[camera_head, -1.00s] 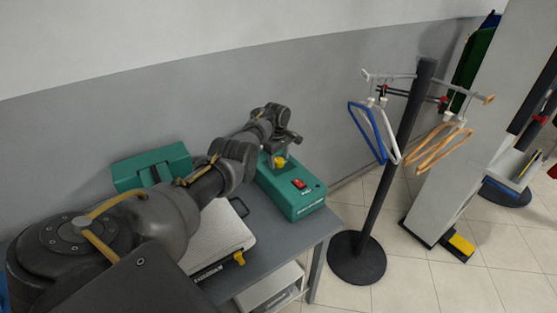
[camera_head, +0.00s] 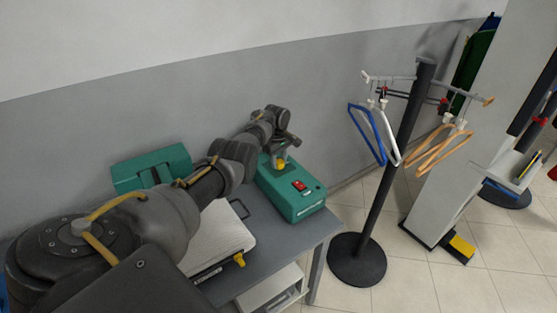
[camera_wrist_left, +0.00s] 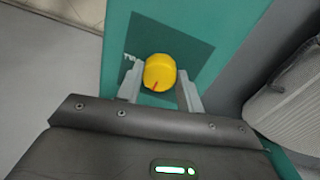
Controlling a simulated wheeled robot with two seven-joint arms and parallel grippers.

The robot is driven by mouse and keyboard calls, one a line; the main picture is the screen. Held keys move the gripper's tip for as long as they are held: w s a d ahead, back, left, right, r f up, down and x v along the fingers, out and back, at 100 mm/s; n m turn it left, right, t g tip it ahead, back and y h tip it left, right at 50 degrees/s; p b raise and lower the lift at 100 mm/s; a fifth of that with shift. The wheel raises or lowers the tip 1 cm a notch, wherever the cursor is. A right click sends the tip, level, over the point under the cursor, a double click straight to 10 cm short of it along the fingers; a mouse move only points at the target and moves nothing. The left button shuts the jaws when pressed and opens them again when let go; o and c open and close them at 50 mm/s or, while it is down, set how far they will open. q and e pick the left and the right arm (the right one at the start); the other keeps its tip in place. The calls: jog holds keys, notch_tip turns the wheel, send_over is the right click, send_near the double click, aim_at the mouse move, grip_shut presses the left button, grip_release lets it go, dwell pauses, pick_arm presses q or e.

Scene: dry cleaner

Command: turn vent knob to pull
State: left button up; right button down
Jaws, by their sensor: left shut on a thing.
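The vent knob (camera_wrist_left: 160,73) is yellow and round with a red pointer mark, which points toward the bottom of the left wrist view, slightly left. It sits on a dark square panel (camera_wrist_left: 193,42) on a green box. Part of a label shows left of the knob; the rest is hidden by a finger. My left gripper (camera_wrist_left: 160,82) is shut on the knob, one finger on each side. In the head view the knob (camera_head: 281,163) shows below my left gripper (camera_head: 278,152), on the green box (camera_head: 305,203). My right gripper is not in view.
A red switch (camera_head: 299,185) is on the box's near end. The box stands on a grey table (camera_head: 262,262) beside a pressing board with a pale pad (camera_head: 228,243). A hanger stand (camera_head: 357,258) stands on the floor to the right.

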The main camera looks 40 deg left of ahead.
pick_arm(q)
jog(key=m, duration=0.4)
jog(key=m+b, duration=0.1)
jog(key=m, duration=0.3)
jog(key=shift+a+m+b, duration=0.1)
jog(key=shift+m+b, duration=0.2)
jog(key=shift+b, duration=0.1)
jog(key=m+b, duration=0.3)
jog(key=m, duration=0.2)
jog(key=shift+w+f, duration=0.1)
jog(key=shift+m+g+b, duration=0.3)
jog(key=shift+m+b, duration=0.7)
jog(key=shift+m, duration=0.8)
jog(key=shift+r, duration=0.2)
jog(key=o, duration=1)
